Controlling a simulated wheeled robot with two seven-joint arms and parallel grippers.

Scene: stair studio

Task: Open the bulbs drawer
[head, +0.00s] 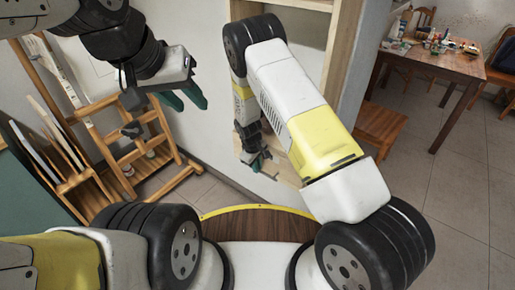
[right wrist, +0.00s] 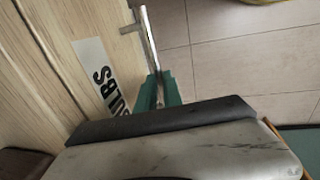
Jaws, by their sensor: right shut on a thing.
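The bulbs drawer shows in the right wrist view as a pale wood front with a white label (right wrist: 103,76) reading "BULBS". Its metal bar handle (right wrist: 147,40) stands off the front. My right gripper (right wrist: 160,88) has its green fingers on either side of the handle and is shut on it; the gripper also shows in the head view (head: 256,160), small and partly behind my arm. The drawer label cannot be made out in the head view. My left gripper (head: 190,97) is raised at the upper left, its green fingers apart and empty.
A wooden easel (head: 135,140) and a rack of boards (head: 60,165) stand at the left. A cluttered wooden table (head: 440,62) and a stool (head: 380,127) are at the right. The tiled floor (head: 450,200) at the right is clear.

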